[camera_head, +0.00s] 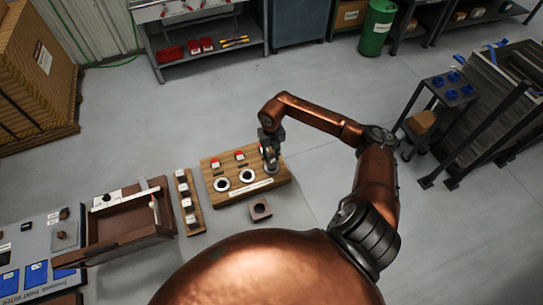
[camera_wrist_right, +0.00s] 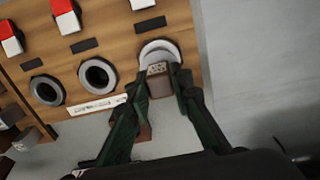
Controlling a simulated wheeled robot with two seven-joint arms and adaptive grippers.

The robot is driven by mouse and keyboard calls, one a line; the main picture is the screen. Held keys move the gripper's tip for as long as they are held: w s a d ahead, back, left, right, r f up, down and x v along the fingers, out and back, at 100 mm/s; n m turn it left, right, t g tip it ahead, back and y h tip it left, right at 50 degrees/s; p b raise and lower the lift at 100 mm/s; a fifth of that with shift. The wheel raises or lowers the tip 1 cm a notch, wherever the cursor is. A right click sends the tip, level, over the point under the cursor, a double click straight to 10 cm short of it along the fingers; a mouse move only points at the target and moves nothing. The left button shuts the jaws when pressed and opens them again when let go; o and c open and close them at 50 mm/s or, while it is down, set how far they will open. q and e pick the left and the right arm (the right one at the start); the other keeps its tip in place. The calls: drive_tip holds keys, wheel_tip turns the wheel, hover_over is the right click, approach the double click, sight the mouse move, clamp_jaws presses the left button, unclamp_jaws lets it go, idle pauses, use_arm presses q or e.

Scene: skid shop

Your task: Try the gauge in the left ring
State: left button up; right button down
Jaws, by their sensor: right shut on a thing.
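A wooden board (camera_head: 214,195) carries three rings in a row. The left ring (camera_head: 221,184) and middle ring (camera_head: 246,175) are uncovered with dark open holes; in the right wrist view the left ring (camera_wrist_right: 47,90) and middle ring (camera_wrist_right: 98,76) are also clear. My right gripper (camera_head: 270,157) is over the board's right end. It is shut on a small grey-brown block with a speckled end, apparently the gauge (camera_wrist_right: 159,84), at the right ring (camera_wrist_right: 160,49). The fingers and block partly hide that ring; I cannot tell whether the block touches it. My left gripper is out of view.
Red-and-white blocks (camera_wrist_right: 67,15) stand behind the rings. A small square block with a hole (camera_head: 260,209) lies in front of the board. A narrow rack with several pale-topped pieces (camera_head: 187,202) and a brown tray (camera_head: 110,240) lie left.

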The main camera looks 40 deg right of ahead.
drive_tip(key=shift+f+b, duration=0.55)
drive_tip(key=shift+f, duration=0.2)
idle(1.4)
drive_tip(key=shift+r, duration=0.1)
drive_tip(key=shift+r+p, duration=1.9)
drive_tip(key=shift+r, duration=1.35)
